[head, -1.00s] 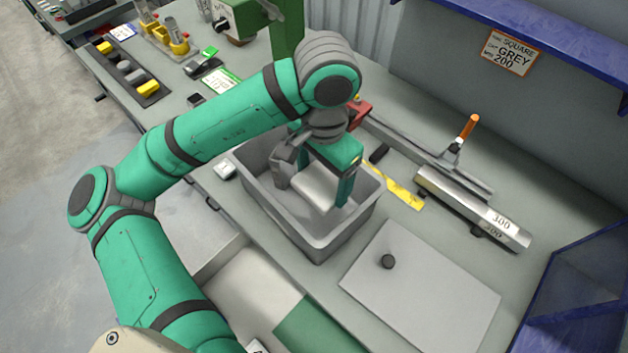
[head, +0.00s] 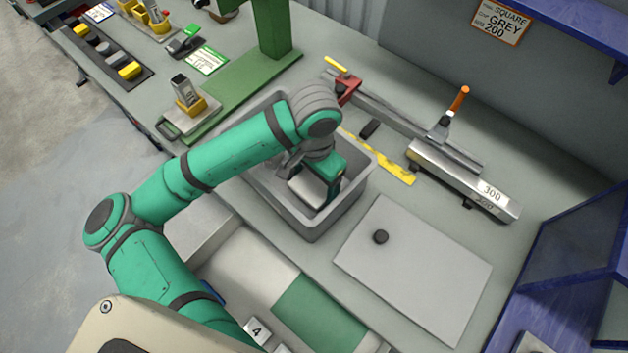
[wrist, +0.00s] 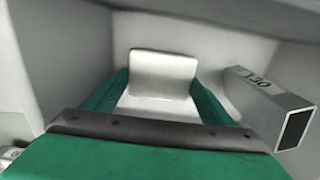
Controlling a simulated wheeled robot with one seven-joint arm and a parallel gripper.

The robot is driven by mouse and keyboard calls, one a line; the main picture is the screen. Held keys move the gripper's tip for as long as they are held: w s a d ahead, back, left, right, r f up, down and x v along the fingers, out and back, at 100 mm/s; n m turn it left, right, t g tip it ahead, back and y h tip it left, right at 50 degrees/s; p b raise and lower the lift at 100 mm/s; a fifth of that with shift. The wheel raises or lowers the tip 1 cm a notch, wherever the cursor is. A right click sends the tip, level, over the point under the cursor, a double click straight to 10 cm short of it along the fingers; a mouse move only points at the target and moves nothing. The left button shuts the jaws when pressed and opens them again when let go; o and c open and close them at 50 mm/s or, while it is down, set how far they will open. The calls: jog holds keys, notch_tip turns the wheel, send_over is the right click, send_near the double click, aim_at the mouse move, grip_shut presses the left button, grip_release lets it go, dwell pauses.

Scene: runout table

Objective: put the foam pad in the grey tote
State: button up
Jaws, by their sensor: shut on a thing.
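The foam pad (head: 305,190) is a pale grey-white block in my gripper (head: 315,184). In the wrist view the pad (wrist: 164,76) sits between the two green fingers of my gripper (wrist: 163,92), which is shut on it. The grey tote (head: 345,214) stands on the bench. My gripper and the pad are down inside its walls. In the wrist view the tote's wall (wrist: 60,45) rises around them. Whether the pad touches the tote's floor I cannot tell. My arm hides part of the tote.
A grey plate with a black knob (head: 415,270), a yellow strip (head: 395,172) and a metal bar marked 300 (head: 460,180) lie to the tote's right. A green stand (head: 272,30) is behind.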

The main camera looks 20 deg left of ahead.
aim_at(314, 184)
jog(key=shift+f, duration=0.45)
jog(key=o, duration=1.1)
jog(key=shift+f, duration=0.15)
notch_tip(314, 184, up, 12)
jog(key=shift+r, duration=0.15)
